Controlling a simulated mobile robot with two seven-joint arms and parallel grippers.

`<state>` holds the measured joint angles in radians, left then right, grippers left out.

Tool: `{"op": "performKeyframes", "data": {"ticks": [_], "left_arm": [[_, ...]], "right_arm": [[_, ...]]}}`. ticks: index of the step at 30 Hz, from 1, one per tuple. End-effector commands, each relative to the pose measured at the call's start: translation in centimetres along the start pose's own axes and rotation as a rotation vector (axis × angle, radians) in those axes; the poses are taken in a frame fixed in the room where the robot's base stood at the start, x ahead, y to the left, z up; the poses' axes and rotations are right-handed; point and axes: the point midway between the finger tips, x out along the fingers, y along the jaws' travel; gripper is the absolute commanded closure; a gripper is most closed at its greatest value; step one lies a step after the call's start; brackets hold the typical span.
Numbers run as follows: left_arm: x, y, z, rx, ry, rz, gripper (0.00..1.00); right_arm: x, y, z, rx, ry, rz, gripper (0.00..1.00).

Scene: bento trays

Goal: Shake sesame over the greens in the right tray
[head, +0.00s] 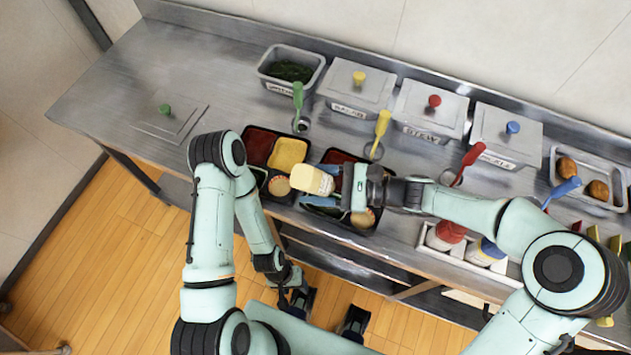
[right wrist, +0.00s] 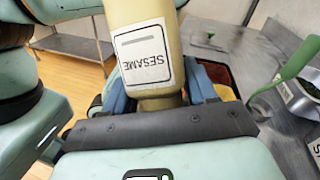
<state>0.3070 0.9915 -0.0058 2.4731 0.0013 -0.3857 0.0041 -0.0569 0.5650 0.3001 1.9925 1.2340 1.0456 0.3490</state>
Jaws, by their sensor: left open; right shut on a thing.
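The sesame shaker (head: 312,180) is a cream bottle with a white label, tilted well over above the right tray (head: 350,152). My right gripper (head: 350,187) is shut on it. In the right wrist view the shaker (right wrist: 150,55) sits between the fingers, and its SESAME label appears upside down. The greens (head: 325,209) show as a dark green strip at the right tray's front, below the shaker; the rest is hidden by shaker and gripper. My left gripper (head: 292,297) is open and empty, low in front of the counter.
The left tray (head: 247,133) stands beside the right one, with red and yellow food. Behind are a greens bin (head: 290,71), lidded bins (head: 357,88) and coloured-handled utensils (head: 380,125). Bottles (head: 446,234) stand at the right front. The counter's left part is clear apart from a lid (head: 170,125).

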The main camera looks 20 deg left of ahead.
Motion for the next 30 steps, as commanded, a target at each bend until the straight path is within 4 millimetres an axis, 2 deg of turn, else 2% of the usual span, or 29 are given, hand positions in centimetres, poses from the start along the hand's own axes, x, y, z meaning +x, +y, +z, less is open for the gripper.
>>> {"op": "performKeyframes", "data": {"ticks": [5,21,30], "left_arm": [[-0.3,0.1,0.0,0.0,0.001,0.0,0.46],[-4.7,2.1,-1.1,0.008,0.023,0.008,0.46],[-4.8,2.1,-1.2,0.008,0.024,0.008,0.46]], "right_arm": [[0.0,-0.1,0.5,-0.001,0.0,0.0,0.49],[-0.5,-1.9,6.5,-0.003,0.001,0.0,0.49],[-0.5,-1.9,6.7,0.0,0.0,0.0,0.49]]}}
